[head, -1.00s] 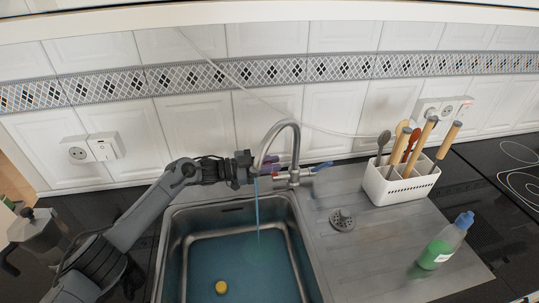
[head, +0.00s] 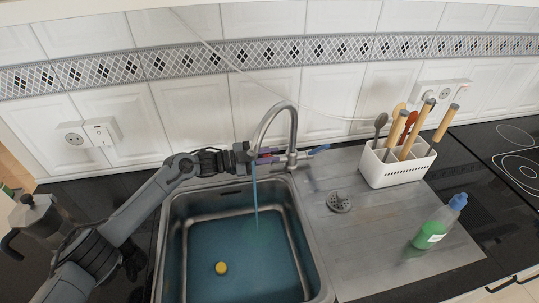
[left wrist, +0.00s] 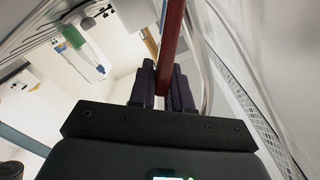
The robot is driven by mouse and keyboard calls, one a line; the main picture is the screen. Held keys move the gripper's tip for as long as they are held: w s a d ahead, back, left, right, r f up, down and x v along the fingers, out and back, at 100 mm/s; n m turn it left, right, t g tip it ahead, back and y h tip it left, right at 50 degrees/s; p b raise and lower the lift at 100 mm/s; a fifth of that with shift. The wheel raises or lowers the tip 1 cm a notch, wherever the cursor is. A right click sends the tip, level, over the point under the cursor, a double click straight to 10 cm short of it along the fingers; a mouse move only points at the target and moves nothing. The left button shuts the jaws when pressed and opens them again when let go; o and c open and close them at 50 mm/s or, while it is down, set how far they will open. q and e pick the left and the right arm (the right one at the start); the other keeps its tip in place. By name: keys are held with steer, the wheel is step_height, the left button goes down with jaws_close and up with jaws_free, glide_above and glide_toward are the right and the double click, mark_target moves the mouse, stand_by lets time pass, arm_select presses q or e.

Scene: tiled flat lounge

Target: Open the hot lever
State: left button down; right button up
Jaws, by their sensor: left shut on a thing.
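The steel tap (head: 292,130) arches over the back of the sink. Its red hot lever (head: 268,152) sticks out to the left of the tap body, and the blue lever (head: 318,150) sticks out to the right. My left gripper (head: 252,157) is at the left side of the tap, at the hot lever's outer end. In the left wrist view the dark red lever (left wrist: 172,32) runs between the fingers of my left gripper (left wrist: 164,80), which are shut on it. A thin blue water stream (head: 256,205) falls from the spout. My right gripper is out of view.
The sink (head: 165,235) holds blue water and a yellow round thing (head: 221,268). A white utensil holder (head: 395,172), a drain strainer (head: 339,202) and a green soap bottle (head: 437,225) stand on the right. A moka pot (head: 38,228) stands at the left. The tiled wall is close behind.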

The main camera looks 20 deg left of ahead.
arm_select(q)
steer(key=c, duration=1.1)
jaws_free()
steer(key=shift+c, duration=0.2)
steer(key=shift+a, duration=0.1)
steer(key=p+v, duration=0.1)
steer(key=v, duration=0.9)
steer(key=shift+s+a, duration=0.25)
steer(key=shift+s, duration=0.05)
